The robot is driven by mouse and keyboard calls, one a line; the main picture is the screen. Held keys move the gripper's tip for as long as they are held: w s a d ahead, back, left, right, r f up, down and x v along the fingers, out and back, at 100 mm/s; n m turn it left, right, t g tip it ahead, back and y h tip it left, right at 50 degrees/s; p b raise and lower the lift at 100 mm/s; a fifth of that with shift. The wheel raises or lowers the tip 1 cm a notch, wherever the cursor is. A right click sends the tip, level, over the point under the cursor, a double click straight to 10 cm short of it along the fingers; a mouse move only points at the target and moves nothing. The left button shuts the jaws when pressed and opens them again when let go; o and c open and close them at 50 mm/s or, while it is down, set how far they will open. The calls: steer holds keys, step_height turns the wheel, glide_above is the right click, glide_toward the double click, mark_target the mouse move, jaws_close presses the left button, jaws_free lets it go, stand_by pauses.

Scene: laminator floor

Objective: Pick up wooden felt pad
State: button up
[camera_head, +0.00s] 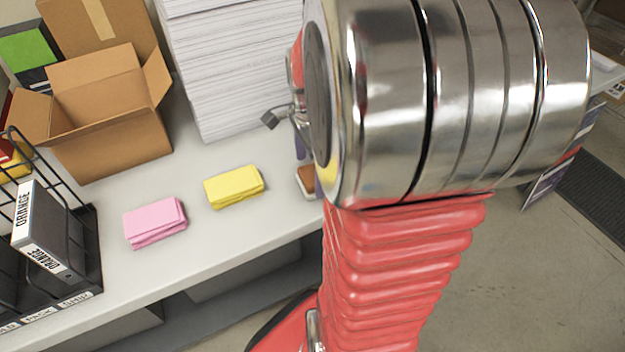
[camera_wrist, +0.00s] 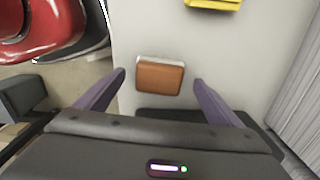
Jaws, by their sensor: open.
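The wooden felt pad (camera_wrist: 159,79) is a small brown block with a pale grey edge. It lies on the light worktop near its front edge. In the head view the pad (camera_head: 307,180) shows only in part, with my arm hiding its right side. My gripper (camera_wrist: 160,80) is open, with its two purple fingers on either side of the pad in the wrist view. Nothing is held. I cannot tell how far the fingertips are above the worktop. In the head view my arm hides most of the gripper.
Yellow pads (camera_head: 233,187) and pink pads (camera_head: 155,222) lie left of the wooden pad. A tall paper stack (camera_head: 232,70) stands behind, with an open cardboard box (camera_head: 112,125) beside it. A black wire rack (camera_head: 90,270) holds a binder (camera_head: 48,232) at left.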

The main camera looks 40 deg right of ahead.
mark_target(310, 175)
steer(key=shift+f, duration=1.9)
steer(key=shift+c, duration=0.4)
steer(key=c, duration=1.1)
